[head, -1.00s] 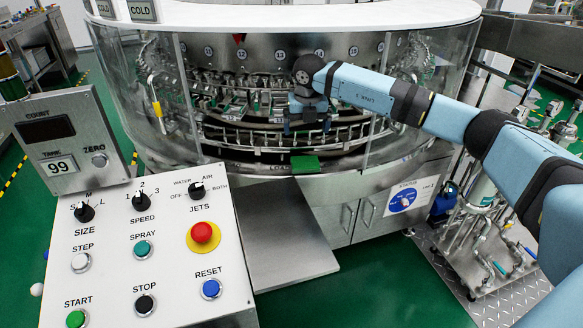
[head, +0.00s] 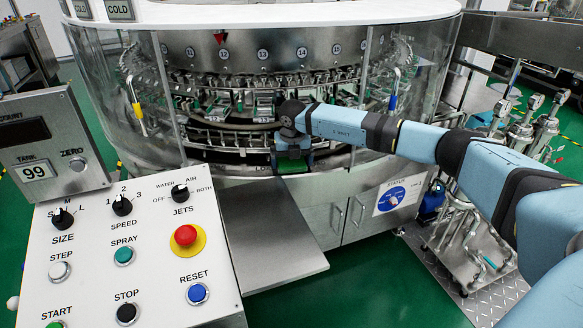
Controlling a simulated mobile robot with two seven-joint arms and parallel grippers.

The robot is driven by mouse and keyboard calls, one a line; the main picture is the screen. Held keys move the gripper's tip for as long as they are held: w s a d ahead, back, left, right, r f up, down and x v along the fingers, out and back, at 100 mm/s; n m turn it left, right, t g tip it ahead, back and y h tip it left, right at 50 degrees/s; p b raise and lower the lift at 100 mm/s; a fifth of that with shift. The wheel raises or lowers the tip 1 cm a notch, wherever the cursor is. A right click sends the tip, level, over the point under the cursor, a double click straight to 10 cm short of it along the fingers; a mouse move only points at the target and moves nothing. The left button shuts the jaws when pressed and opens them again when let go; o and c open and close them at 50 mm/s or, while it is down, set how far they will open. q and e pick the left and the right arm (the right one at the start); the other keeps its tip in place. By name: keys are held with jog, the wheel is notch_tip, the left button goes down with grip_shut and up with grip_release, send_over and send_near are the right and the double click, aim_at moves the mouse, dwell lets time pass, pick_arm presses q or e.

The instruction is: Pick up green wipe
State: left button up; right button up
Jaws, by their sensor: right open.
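The green wipe (head: 292,167) lies on the front ledge of the rotary washer (head: 330,186), at the machine's open front. Only part of it shows, because my right gripper covers some of it. My right gripper (head: 293,158) points down, directly over the wipe, with its fingers open and close to it. Whether the fingers touch the wipe cannot be told. My left gripper is not in view.
A white control panel (head: 90,236) with knobs and buttons stands at the front left. A metal plate (head: 262,250) juts out below the ledge. Curved clear guards (head: 140,95) flank the opening. Pipes and valves (head: 475,225) stand at the right.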

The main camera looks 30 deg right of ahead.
jog(key=shift+f, duration=0.15)
jog(key=c, duration=0.6)
